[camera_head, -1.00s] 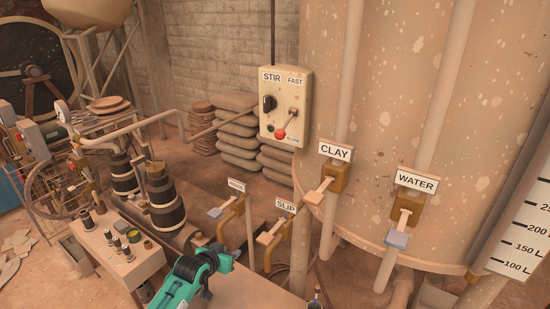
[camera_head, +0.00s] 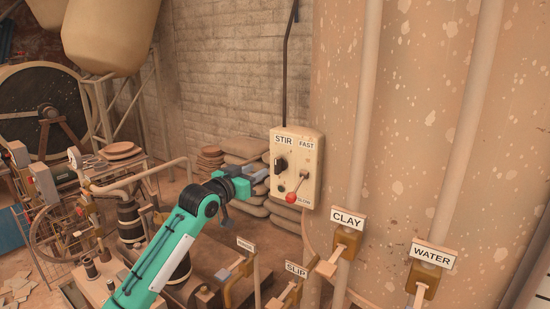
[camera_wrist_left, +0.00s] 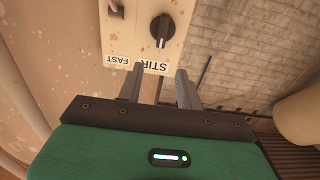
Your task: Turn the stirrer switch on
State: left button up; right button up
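The cream stirrer control box (camera_head: 312,170) hangs in front of the tank, with labels STIR, FAST and SLOW. Its black rotary switch (camera_head: 280,166) sits under the STIR label; a red-knobbed lever (camera_head: 293,196) is lower right of it. My left gripper (camera_head: 267,174) is raised just left of the box, fingers pointing toward it. In the left wrist view the box appears upside down, with the black switch (camera_wrist_left: 161,29) beyond the fingertips. The left gripper (camera_wrist_left: 160,76) has its fingers apart with nothing between them. Contact with the switch is not seen. My right gripper is out of view.
Valve handles labelled CLAY (camera_head: 345,245) and WATER (camera_head: 424,284) stand right and below the box, with SLIP (camera_head: 291,293) below it. The large tank (camera_head: 430,130) fills the right side. Stacked sacks (camera_head: 246,150) lie behind my left gripper.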

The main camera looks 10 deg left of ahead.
aim_at(276, 160)
pick_arm(q)
jog(key=p+x, duration=0.3)
jog(key=x, duration=0.6)
jog(key=shift+w+r+p, duration=0.1)
jog(key=shift+r+p, duration=0.05)
jog(key=shift+p, duration=0.2)
jog(key=shift+x, duration=0.8)
jog(key=shift+c, duration=0.3)
grip_shut()
